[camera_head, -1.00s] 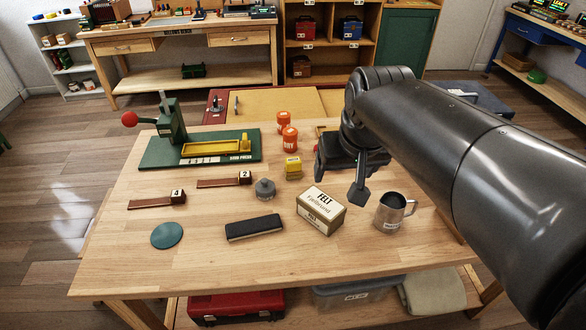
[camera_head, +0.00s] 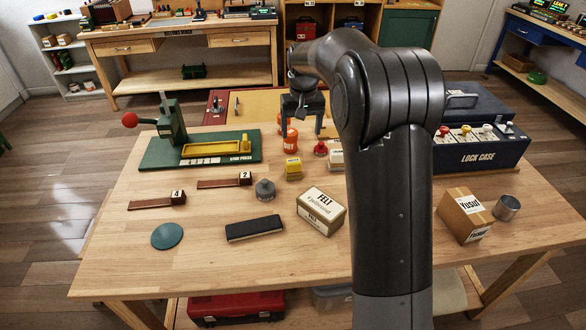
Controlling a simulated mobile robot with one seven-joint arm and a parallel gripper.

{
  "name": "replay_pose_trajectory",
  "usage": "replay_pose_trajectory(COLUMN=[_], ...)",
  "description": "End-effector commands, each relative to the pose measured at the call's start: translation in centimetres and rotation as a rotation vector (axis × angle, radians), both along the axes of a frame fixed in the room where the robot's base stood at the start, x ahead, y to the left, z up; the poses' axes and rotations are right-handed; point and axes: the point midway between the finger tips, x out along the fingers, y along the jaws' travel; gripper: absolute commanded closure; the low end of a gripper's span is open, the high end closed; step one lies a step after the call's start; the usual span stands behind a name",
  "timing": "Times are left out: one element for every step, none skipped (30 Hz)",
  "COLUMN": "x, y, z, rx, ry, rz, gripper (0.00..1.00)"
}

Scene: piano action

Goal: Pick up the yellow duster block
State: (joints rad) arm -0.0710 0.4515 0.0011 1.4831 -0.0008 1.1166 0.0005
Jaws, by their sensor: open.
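The yellow block (camera_head: 293,169) is small, with a pale label on its front. It sits on the wooden table behind the felt box and right of the grey round weight. My gripper (camera_head: 302,132) is at the far side of the table, pointing down, with its two fingers apart and nothing seen between them. In the picture it is above and slightly right of the yellow block, near the orange jars. Its exact height cannot be told.
An orange jar (camera_head: 290,144) stands just behind the yellow block, with a red-topped item (camera_head: 320,148) and a white-and-yellow box (camera_head: 336,158) to the right. The felt box (camera_head: 321,211) is in front. The lock case (camera_head: 480,148) stands right. My arm hides the table's right-middle.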

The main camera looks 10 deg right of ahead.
Motion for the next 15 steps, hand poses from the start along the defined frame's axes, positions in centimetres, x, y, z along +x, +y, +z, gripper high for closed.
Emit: replay_pose_trajectory(x=[1.3, 2.0, 2.8, 3.4, 3.9, 4.5, 4.9, 5.3, 5.7, 5.9, 6.1, 6.3, 6.4, 6.4, 6.5], y=[0.3, 0.5, 0.6, 0.8, 0.9, 1.0, 1.1, 1.2, 1.3, 1.4, 1.4, 1.5, 1.5, 1.6, 1.6], z=[-1.7, -2.5, -3.5, -4.2, -4.9, -5.8, -6.4, -6.9, -7.5, -7.9, -8.3, -8.5, -8.8, -9.1, -9.5], rx=[-0.002, -0.002, -0.002, -0.003, -0.004, -0.004, -0.005, -0.005, -0.006, -0.006, -0.006, -0.007, -0.007, -0.007, -0.007], ry=[0.018, 0.027, 0.038, 0.046, 0.053, 0.062, 0.067, 0.072, 0.077, 0.081, 0.084, 0.087, 0.089, 0.090, 0.092], rz=[0.003, 0.005, 0.007, 0.008, 0.009, 0.011, 0.012, 0.013, 0.013, 0.014, 0.015, 0.015, 0.015, 0.016, 0.016], gripper=[0.24, 0.24, 0.24, 0.24, 0.24, 0.24, 0.24, 0.24, 0.24, 0.24, 0.24, 0.24, 0.24, 0.24, 0.24])
